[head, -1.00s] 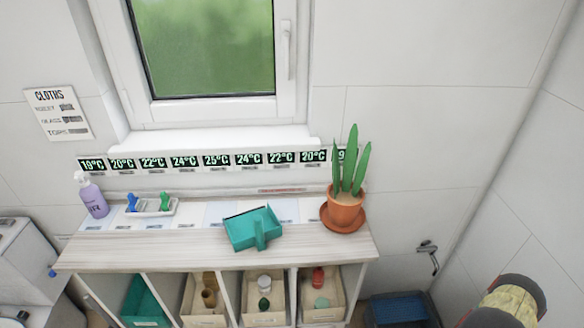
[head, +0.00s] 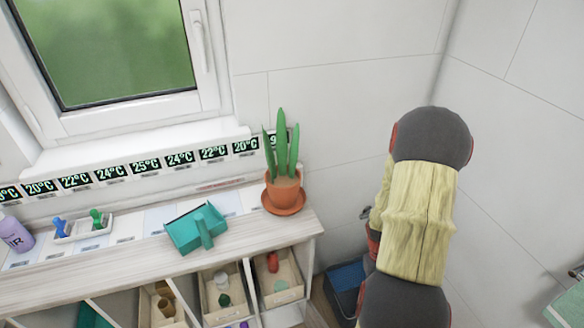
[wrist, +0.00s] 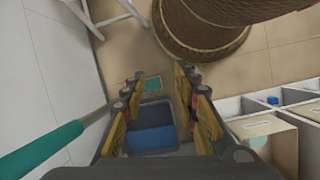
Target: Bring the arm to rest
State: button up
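My gripper is not clearly visible in that view. In the wrist view my gripper (wrist: 163,95) points down toward the floor. Its two yellow-sided fingers stand apart with nothing between them. A dark bin with blue in it (wrist: 152,138) shows on the floor beyond the fingers.
A wooden shelf unit (head: 150,258) stands left of my arm. It carries a teal dustpan (head: 197,228), a potted plant (head: 283,190), and a lilac bottle (head: 15,234). The blue bin (head: 347,277) sits beside it. A teal-handled pole (wrist: 45,150) crosses the wrist view's left.

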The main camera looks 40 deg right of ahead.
jog(key=w+a+r, duration=0.3)
jog(key=r, duration=0.3)
jog(key=w+a+r, duration=0.2)
jog(key=w+r, duration=0.1)
jog(key=r, duration=0.2)
jog(key=w+a+r+n+t, duration=0.1)
jog(key=a+r+n+t, duration=0.1)
jog(key=a+r, duration=0.6)
jog(key=w+a+r+n+t+p, duration=0.1)
jog(key=a+r+t, duration=0.3)
jog(key=a+r, duration=0.5)
jog(key=w+a+r+n+t+h+p, duration=0.1)
jog(key=w+a+r+n+t, duration=0.1)
jog(key=a+r, duration=0.6)
notch_tip(320, 180, up, 3)
jog(key=shift+w+a+r+n+t, duration=0.1)
jog(key=shift+w+a+n+t, duration=0.3)
jog(key=shift+w+t, duration=0.25)
